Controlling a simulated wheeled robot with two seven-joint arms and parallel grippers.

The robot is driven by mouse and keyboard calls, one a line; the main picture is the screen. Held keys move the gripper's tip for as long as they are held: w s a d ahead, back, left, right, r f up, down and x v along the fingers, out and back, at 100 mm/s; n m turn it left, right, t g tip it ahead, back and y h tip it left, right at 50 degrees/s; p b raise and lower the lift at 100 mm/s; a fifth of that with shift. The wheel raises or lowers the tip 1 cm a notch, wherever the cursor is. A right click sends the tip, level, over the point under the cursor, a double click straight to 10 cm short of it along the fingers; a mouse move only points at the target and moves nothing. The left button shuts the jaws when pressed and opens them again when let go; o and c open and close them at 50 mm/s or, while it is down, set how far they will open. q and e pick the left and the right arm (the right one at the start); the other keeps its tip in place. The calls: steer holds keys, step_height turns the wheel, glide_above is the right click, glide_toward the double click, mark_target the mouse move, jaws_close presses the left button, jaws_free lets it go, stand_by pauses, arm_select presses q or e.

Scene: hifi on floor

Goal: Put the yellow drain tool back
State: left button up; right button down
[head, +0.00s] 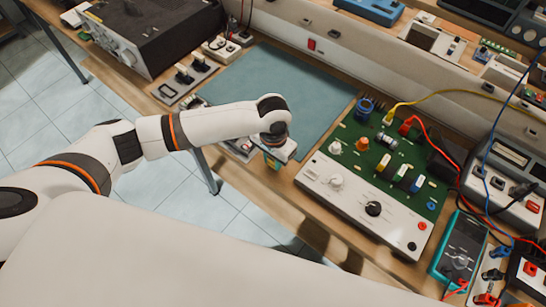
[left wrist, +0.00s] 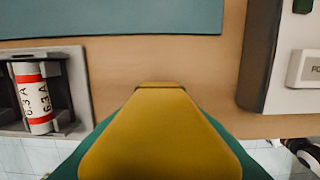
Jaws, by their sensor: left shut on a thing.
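My left gripper (head: 275,160) is shut on the yellow drain tool (head: 273,164), above the bench's front edge, between the fuse holder and the green circuit board panel. In the left wrist view the yellow drain tool (left wrist: 160,135) fills the lower middle, with green parts showing at both sides. Its narrow end points towards the bench. Whether the tool touches the bench cannot be told.
A fuse holder (left wrist: 75,95) with a fuse marked 6.3 A lies to the left. A blue-green mat (head: 310,85) lies behind. The circuit board panel (head: 385,150) stands right, with a teal meter (head: 462,240) and cables beyond. Bare wooden bench (left wrist: 165,60) shows ahead of the tool.

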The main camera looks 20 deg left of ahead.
arm_select(q)
steer(key=o, duration=1)
steer(key=shift+c, duration=0.2)
step_height(320, 180, up, 12)
steer(key=shift+r, duration=0.1)
